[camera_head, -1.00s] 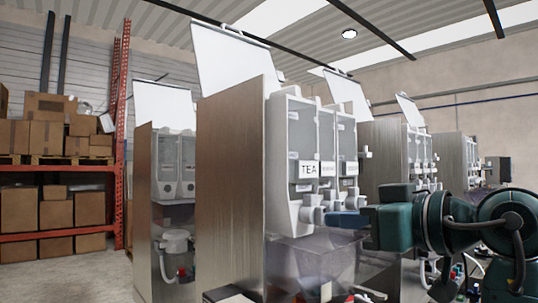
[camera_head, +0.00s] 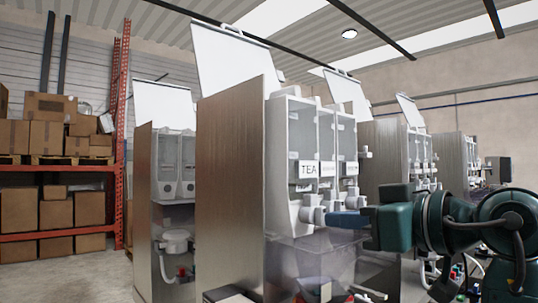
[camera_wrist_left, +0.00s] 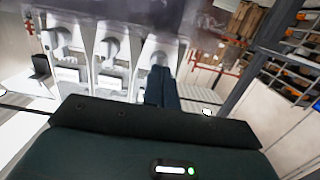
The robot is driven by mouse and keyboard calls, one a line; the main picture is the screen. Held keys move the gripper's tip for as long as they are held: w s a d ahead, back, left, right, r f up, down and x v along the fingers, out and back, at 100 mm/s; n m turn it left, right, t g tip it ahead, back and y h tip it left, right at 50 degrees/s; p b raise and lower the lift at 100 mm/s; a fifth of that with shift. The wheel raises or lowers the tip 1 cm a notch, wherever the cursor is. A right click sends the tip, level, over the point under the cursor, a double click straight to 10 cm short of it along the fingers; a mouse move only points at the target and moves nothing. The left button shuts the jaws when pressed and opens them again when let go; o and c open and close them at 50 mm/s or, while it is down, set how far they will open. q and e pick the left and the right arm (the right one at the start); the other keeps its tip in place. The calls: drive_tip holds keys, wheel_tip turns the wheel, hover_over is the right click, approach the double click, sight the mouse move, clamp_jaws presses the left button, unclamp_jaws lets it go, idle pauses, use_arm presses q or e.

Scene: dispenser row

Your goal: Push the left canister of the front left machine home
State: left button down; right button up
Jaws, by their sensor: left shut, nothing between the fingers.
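My right gripper is not in view.
Two more canisters (camera_head: 346,145) stand close beside the TEA canister. Another machine (camera_head: 165,190) stands to the left, and others (camera_head: 395,150) recede to the right. A red rack with cardboard boxes (camera_head: 55,140) is at the far left.

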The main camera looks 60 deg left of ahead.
use_arm(q)
drive_tip(key=shift+a, duration=0.15)
idle(0.3)
drive_tip(key=shift+s+a, duration=0.15)
drive_tip(key=shift+a, duration=1.05)
drive_tip(key=d, duration=0.7)
drive_tip(key=shift+w+d, duration=0.4)
